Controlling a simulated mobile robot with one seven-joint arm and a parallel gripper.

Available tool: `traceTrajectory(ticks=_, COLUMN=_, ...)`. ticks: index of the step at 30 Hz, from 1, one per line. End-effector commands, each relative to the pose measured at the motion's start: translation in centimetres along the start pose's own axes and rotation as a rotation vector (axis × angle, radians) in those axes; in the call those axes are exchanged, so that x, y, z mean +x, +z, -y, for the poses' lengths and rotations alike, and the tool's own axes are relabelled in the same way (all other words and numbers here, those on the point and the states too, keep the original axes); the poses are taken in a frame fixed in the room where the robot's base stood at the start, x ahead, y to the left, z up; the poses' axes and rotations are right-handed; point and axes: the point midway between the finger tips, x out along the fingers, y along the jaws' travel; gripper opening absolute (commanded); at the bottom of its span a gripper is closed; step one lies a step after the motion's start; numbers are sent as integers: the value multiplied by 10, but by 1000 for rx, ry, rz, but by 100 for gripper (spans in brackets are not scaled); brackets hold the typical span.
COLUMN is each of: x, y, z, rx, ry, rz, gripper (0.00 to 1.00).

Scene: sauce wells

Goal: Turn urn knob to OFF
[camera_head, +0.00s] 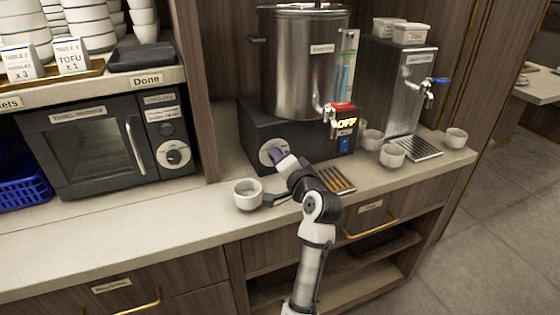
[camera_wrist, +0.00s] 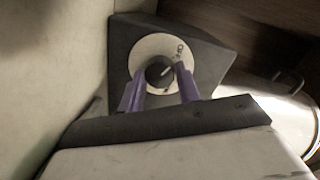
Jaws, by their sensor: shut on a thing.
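The steel urn (camera_head: 305,70) stands on a dark base (camera_head: 315,140) on the counter. A white round dial plate with a dark knob is on the base's front; in the head view my gripper (camera_head: 274,156) covers most of it. In the wrist view the knob (camera_wrist: 158,74) sits at the centre of the white dial plate (camera_wrist: 150,45), with small dark lettering at its upper right. My gripper's purple fingers (camera_wrist: 158,76) are on either side of the knob, shut on it. The knob's exact pointing is hard to read.
A white cup (camera_head: 248,194) stands on the counter close to my wrist. More cups (camera_head: 391,155) stand right of the urn, beside a second dispenser (camera_head: 400,85). A slatted drip tray (camera_head: 337,180) lies in front of the urn. A microwave (camera_head: 110,140) is at left.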

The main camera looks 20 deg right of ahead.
Motion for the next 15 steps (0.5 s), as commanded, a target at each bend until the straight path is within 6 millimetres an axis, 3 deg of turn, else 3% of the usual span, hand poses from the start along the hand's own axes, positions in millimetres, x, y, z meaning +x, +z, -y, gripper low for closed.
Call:
traceTrajectory(ticks=8, x=0, y=0, z=-1, rx=-1, ry=3, rz=1, gripper=10)
traceTrajectory(ticks=9, x=0, y=0, z=-1, rx=-1, ry=3, rz=1, gripper=37)
traceTrajectory(ticks=13, x=0, y=0, z=-1, rx=-1, ry=2, rz=0, gripper=54)
traceTrajectory(ticks=15, x=0, y=0, z=-1, rx=0, ry=2, rz=0, gripper=55)
